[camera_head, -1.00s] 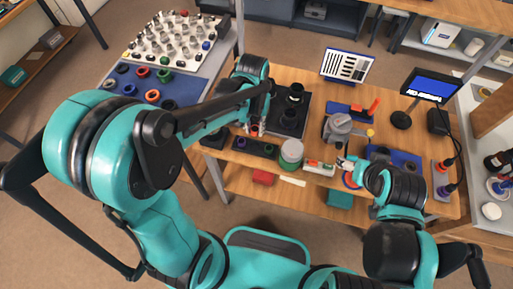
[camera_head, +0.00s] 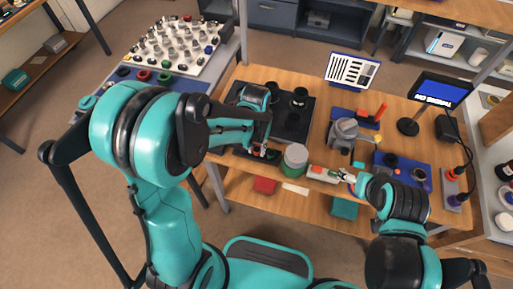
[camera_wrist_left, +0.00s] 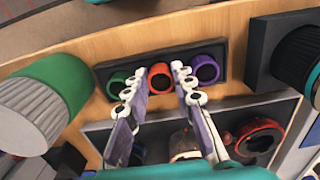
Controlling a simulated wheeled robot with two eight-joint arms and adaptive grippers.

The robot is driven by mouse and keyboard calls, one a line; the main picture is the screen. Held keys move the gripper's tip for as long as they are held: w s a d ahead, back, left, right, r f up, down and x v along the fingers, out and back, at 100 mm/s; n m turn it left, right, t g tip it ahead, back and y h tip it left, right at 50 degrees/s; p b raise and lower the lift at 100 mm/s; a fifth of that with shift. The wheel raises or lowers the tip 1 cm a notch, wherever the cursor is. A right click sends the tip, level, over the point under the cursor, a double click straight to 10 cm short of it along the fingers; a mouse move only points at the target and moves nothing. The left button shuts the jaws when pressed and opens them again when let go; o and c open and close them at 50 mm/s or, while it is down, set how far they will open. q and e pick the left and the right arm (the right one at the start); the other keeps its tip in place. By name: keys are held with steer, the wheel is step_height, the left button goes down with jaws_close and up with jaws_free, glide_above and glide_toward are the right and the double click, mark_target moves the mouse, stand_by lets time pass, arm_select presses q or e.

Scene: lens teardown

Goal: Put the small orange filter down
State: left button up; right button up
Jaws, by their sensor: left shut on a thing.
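The small orange filter (camera_wrist_left: 160,77) is a ring between the fingertips of my left gripper (camera_wrist_left: 157,88) in the left wrist view. The gripper is shut on it. The filter lines up with the middle of a black holder (camera_wrist_left: 182,55), between a green ring (camera_wrist_left: 117,81) and a purple ring (camera_wrist_left: 206,69). I cannot tell whether it rests in the holder or hangs just above it. In the head view my left gripper (camera_head: 263,152) is over the holder and hides much of it. My right gripper (camera_head: 346,176) is small near the table's front edge; its jaws are unclear.
A green-and-white jar (camera_head: 295,158) stands right beside the holder. Behind the holder is a black tray (camera_head: 272,112) with dark cylinders. A grey device (camera_head: 343,132) stands mid-table, with a screen (camera_head: 441,90) at the back right.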

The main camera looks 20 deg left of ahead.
mark_target(256, 149)
arm_select(q)
steer(key=shift+f, duration=0.2)
steer(key=o, duration=0.5)
step_height(256, 149, up, 11)
steer(key=p, duration=0.4)
steer(key=s+a+r+t, duration=0.4)
steer(key=s+r+t, duration=0.3)
steer(key=s, duration=0.3)
steer(key=shift+a+r+p, duration=0.35)
steer(key=shift+r, duration=0.4)
